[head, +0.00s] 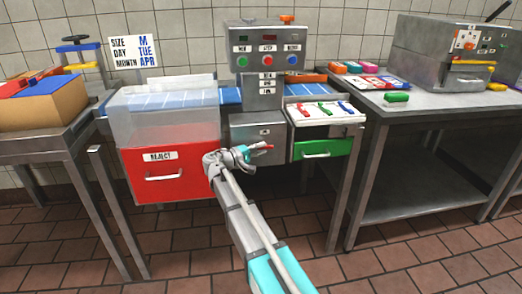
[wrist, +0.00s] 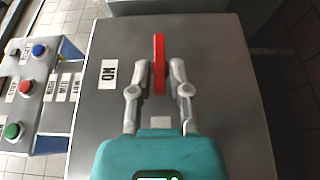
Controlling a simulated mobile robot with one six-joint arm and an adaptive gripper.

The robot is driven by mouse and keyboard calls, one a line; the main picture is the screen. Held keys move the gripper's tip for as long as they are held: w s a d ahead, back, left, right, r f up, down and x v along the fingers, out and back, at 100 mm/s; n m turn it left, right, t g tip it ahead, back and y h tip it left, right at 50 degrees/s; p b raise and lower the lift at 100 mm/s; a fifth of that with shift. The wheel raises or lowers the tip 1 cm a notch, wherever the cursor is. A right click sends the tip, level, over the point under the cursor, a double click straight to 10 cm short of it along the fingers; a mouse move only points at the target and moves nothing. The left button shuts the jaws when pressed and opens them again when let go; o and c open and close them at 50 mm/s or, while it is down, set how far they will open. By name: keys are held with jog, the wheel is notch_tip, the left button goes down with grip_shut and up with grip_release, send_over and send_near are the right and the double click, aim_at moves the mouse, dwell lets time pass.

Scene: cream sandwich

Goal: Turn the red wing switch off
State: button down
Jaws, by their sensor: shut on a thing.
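The red wing switch (wrist: 159,50) is a narrow red bar on a grey metal housing (wrist: 215,85), beside a white label (wrist: 108,73) that appears to read "MD". My gripper (wrist: 160,76) has one finger on each side of the switch and is shut on it. In the head view my gripper (head: 243,154) is in front of the grey housing (head: 245,130) under the control column, and the red switch (head: 262,147) shows as a small red tip at its fingers. My gripper hides part of the switch and housing front in the head view.
A red reject bin (head: 185,185) with a clear top is left of my gripper. A tray (head: 312,108) of small coloured pieces and a green drawer (head: 325,148) are to the right. The control panel (head: 267,47) with several coloured buttons rises behind. Tiled floor is open in front.

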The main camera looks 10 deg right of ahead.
jog(key=shift+d, duration=0.1)
jog(key=c, duration=0.7)
grip_release()
jog(key=shift+v, duration=6.05)
